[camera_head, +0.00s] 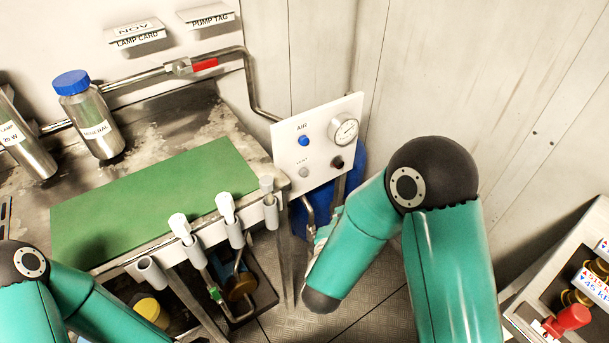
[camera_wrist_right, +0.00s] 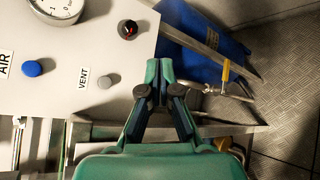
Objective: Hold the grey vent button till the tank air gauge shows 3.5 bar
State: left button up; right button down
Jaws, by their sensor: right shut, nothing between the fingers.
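The grey vent button (camera_head: 303,172) is on the white panel (camera_head: 288,147), below the blue AIR button (camera_head: 304,141). In the right wrist view the vent button (camera_wrist_right: 105,81) is left of my right gripper (camera_wrist_right: 159,66), whose fingers are shut and empty. The fingertips appear beside the panel's edge, apart from the button; their depth from it is unclear. In the head view my right arm largely hides this gripper. The round air gauge (camera_head: 343,129) is at the panel's upper right; its needle is too small to read. My left gripper is out of view.
A black knob (camera_head: 337,162) is below the gauge. A blue tank (camera_wrist_right: 205,52) stands behind the panel. A bench with a green mat (camera_head: 150,205) and pipe holders is left of the panel. A red-handled valve (camera_head: 204,65) is above.

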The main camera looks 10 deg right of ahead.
aim_at(304, 172)
jog(key=shift+w+a+r+t, duration=0.25)
jog(key=shift+a+r+t, duration=0.1)
jog(key=shift+r, duration=0.15)
jog(key=shift+w+a+r+t, duration=0.25)
jog(key=shift+a+r, duration=0.05)
jog(key=shift+r, duration=0.2)
jog(key=shift+w, duration=0.1)
jog(key=w+a+p, duration=0.1)
jog(key=w+a, duration=0.2)
jog(key=w, duration=0.5)
jog(key=shift+p, duration=0.35)
dwell(0.4)
